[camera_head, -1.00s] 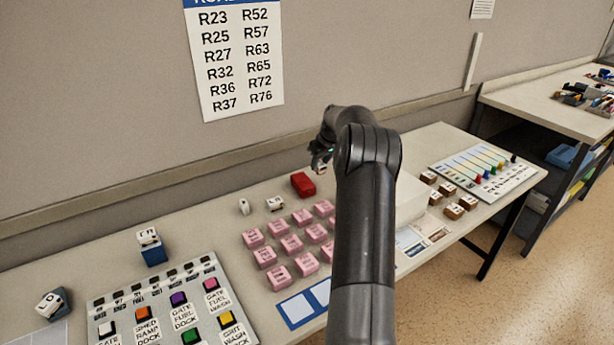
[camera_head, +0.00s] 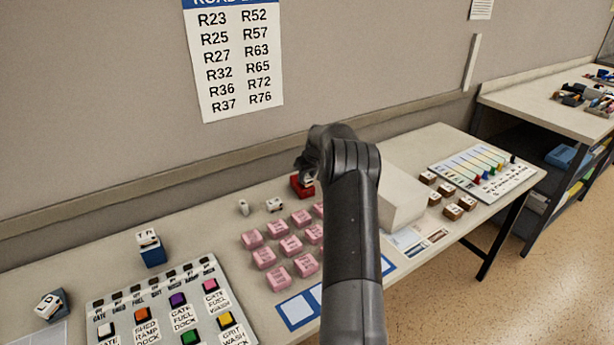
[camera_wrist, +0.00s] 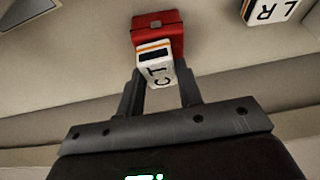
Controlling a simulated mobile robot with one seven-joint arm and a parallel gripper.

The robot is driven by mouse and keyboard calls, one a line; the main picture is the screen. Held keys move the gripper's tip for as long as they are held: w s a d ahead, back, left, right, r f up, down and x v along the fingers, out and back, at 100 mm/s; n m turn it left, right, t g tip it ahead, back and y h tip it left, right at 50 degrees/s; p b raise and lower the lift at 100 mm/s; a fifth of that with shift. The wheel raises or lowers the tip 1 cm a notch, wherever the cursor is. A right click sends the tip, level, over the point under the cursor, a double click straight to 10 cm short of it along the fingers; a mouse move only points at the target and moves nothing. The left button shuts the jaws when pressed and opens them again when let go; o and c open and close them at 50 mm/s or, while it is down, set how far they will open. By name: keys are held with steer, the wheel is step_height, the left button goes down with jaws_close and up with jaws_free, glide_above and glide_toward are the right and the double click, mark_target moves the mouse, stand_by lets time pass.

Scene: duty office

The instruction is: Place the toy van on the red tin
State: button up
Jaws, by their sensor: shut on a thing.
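The red tin (camera_head: 296,188) stands at the back of the desk, partly hidden behind my gripper (camera_head: 308,178). In the wrist view, the red tin (camera_wrist: 160,22) lies just beyond my fingertips. My gripper (camera_wrist: 161,88) is shut on a small white toy van (camera_wrist: 155,68) marked "CT", with an orange and black stripe. The van overlaps the tin's near part in that view; I cannot tell whether it touches the tin or is just above it. In the head view the held van is hidden by my arm.
White lettered vans (camera_head: 274,204) and (camera_head: 243,207) stand left of the tin. Another sits on a blue tin (camera_head: 152,255). Pink blocks (camera_head: 291,245) fill the desk in front. A white box (camera_head: 402,200) stands right of my arm. The wall is close behind.

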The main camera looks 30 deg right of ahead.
steer(key=o, duration=1)
steer(key=shift+f, duration=0.1)
steer(key=shift+c, duration=0.2)
steer(key=v, duration=1.2)
steer(key=s+a+r, duration=0.5)
steer(key=a+r, duration=0.1)
steer(key=a, duration=0.3)
steer(key=s+a+r, duration=0.5)
steer(key=a, duration=0.3)
steer(key=s+a+r, duration=0.6)
steer(key=a, duration=0.3)
steer(key=s+a+f, duration=0.1)
steer(key=s+a, duration=0.3)
steer(key=s, duration=0.5)
steer(key=s+a+f, duration=0.2)
steer(key=s+a, duration=0.2)
steer(key=s, duration=0.4)
steer(key=s+a+f+t, duration=0.1)
steer(key=s+a, duration=0.3)
steer(key=s, duration=0.5)
steer(key=shift+s+f, duration=0.35)
steer(key=shift+f, duration=0.2)
